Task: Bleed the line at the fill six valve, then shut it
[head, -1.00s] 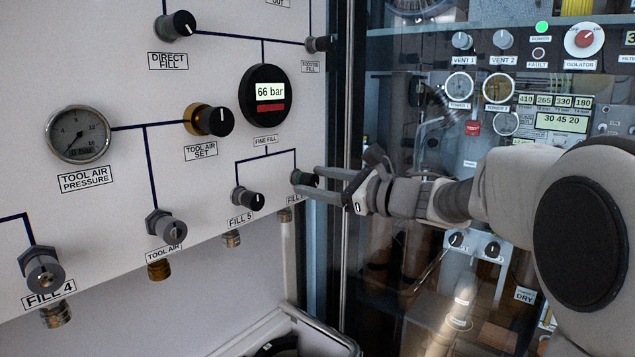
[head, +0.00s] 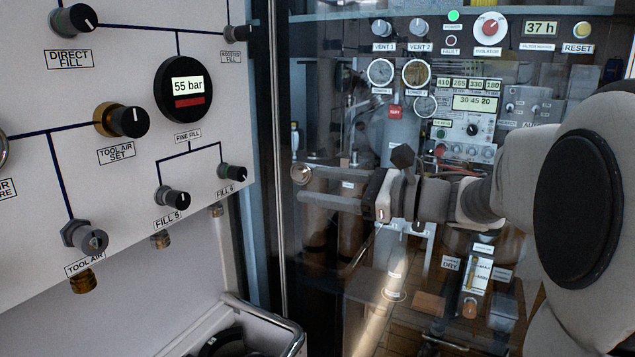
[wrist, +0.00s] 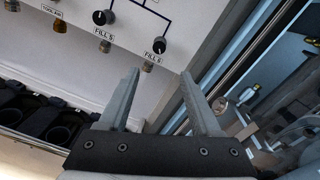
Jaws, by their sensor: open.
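My gripper (head: 303,188) is open and empty. It is to the right of the knob and apart from it, in front of the glass. In the wrist view its two fingers (wrist: 160,85) stand apart with nothing between them.
The fill 5 knob (head: 173,198) is just left of the fill six knob. The tool air set knob (head: 128,121) is farther left. A glass cabinet with a metal frame post (head: 277,160) borders the panel. A bin (head: 292,340) with a metal rim stands below.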

